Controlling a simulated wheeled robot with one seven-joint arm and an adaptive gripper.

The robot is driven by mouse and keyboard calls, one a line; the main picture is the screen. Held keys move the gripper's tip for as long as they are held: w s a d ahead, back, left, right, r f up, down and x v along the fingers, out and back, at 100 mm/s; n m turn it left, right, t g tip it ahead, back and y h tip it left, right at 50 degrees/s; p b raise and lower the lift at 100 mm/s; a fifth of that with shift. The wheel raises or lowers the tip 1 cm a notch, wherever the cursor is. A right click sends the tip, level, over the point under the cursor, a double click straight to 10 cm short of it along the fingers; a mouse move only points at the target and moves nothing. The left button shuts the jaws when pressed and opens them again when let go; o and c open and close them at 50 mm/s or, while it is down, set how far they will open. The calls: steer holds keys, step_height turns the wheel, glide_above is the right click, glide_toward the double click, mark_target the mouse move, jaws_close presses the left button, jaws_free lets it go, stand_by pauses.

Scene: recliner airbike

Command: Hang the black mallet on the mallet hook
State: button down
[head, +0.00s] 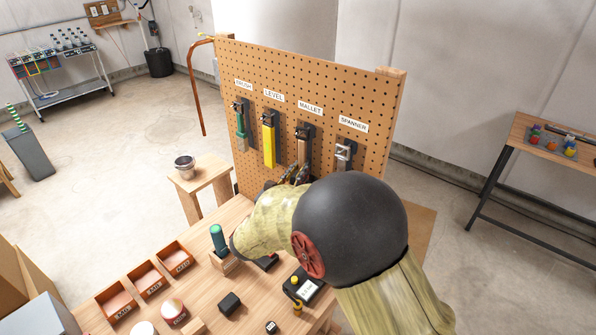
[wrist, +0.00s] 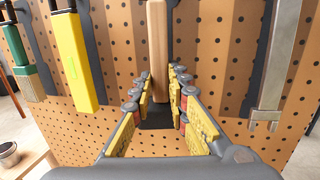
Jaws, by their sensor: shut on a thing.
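The black mallet shows its pale wooden handle (wrist: 157,50) upright in the wrist view, with a black part (wrist: 157,115) at its lower end between my fingers. My gripper (wrist: 160,95) is shut on the mallet, with a finger on each side. In the head view the handle (head: 302,152) stands in front of the pegboard under the MALLET label (head: 310,108). The dark mallet hook (head: 306,131) is at the handle's top. I cannot tell whether the handle is seated on it. My arm hides the mallet's lower end in the head view.
The yellow level (head: 269,140) hangs to the left, beside the green brush (head: 241,125). The spanner (head: 344,152) hangs to the right. All are on the pegboard (head: 370,100). Below is a workbench (head: 205,290) with red bins (head: 175,258) and small items.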

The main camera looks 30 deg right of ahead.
stand_by(0.4)
steer(key=c, duration=1.6)
jaws_free()
steer(key=shift+c, duration=0.2)
steer(key=v, duration=1.2)
steer(key=shift+f, duration=0.1)
